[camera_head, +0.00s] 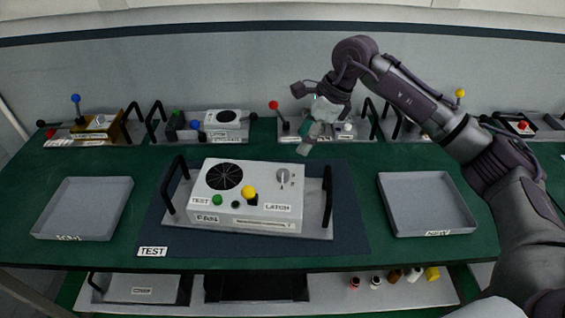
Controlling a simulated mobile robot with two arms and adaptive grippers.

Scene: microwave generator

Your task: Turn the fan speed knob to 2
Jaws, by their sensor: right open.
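The generator (230,217) is a light box on a grey plate with black handles, on the dark test mat. Its top has a round black fan grille (224,176) at the left and a silver knob (282,176) at the right. A yellow ball knob (248,191) and a green button (217,200) sit near its front edge, with FAN, TEST and LATCH labels. The knob's setting is too small to read. My right gripper (306,140) is open and empty, above and behind the knob, apart from it. My left gripper is not in view.
A grey tray (36,233) stands at the left and another (474,229) at the right. Several other devices with handles and coloured levers line the back of the green table. The mat in front of the generator is clear. A lower shelf holds small bottles.

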